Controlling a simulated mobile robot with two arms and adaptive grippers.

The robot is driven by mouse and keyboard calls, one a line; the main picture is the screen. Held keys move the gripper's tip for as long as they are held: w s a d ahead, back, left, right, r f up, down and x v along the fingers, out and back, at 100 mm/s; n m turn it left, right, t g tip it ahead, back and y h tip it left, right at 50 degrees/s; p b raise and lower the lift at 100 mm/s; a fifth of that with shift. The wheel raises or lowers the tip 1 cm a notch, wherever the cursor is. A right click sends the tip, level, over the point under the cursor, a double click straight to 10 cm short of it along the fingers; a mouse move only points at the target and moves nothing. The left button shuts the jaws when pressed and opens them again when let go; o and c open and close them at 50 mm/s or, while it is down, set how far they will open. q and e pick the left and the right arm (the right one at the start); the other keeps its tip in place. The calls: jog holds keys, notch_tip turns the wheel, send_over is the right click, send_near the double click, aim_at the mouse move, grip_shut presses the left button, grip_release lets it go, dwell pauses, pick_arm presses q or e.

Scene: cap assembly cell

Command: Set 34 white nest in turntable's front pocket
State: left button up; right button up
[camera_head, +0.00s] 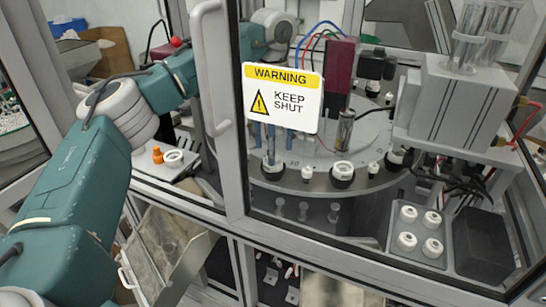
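The round grey turntable (320,184) is behind the cell's glass front. Near its front edge a white ring-shaped nest (342,168) sits on a dark base. To its left is another dark-based holder (272,173), with a metal rod above it. A loose white ring (174,156) lies on a pale plate outside the turntable, at the left, beside small orange pieces (157,155). I cannot read any sizes on the nests. My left arm reaches in from the left and over the turntable's back left; its gripper is hidden behind the warning sign. My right gripper is not in view.
The warning sign (283,92) and the upright door frame (234,150) block part of the turntable. A grey box unit (452,108) overhangs the turntable's right side.

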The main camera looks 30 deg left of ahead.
pick_arm(q)
notch_tip(320, 180, up, 9)
jog(key=b, duration=0.1)
jog(key=shift+f, duration=0.15)
dwell(0.4)
